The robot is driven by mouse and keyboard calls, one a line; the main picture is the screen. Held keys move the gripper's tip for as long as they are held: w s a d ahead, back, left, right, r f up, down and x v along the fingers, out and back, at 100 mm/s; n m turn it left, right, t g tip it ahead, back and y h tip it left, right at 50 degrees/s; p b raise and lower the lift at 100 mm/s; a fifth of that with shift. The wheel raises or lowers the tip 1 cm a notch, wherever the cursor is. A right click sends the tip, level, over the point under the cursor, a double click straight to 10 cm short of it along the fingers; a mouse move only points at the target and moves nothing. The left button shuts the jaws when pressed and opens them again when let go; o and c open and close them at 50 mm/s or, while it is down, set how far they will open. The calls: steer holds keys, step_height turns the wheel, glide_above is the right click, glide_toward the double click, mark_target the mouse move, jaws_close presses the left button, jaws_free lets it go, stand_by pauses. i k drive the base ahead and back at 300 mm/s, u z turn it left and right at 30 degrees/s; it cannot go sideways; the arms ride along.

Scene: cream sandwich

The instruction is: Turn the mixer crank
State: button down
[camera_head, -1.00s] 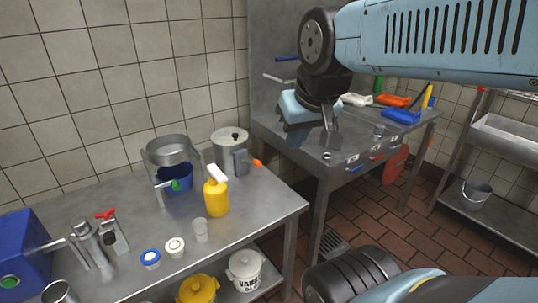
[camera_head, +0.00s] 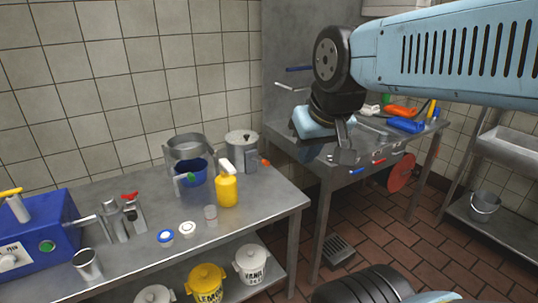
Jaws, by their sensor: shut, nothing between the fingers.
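My gripper (camera_head: 343,157) hangs fingers-down from my arm at the upper right, in front of the right-hand steel table. It is shut and empty, and touches no handle that I can see. I cannot tell for sure which part is the mixer crank. All are well left of my gripper.
A yellow bottle (camera_head: 227,190), a lidded steel pot (camera_head: 241,144) with an orange-tipped spout, and small tubs crowd the left table (camera_head: 280,204). Labelled pots (camera_head: 206,281) stand on its lower shelf. A floor drain (camera_head: 338,250) lies in the open tiled floor between the tables.

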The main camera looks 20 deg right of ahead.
mark_target(265, 163)
steer(key=u, duration=0.1)
steer(key=i, duration=0.9)
steer(key=z, duration=0.1)
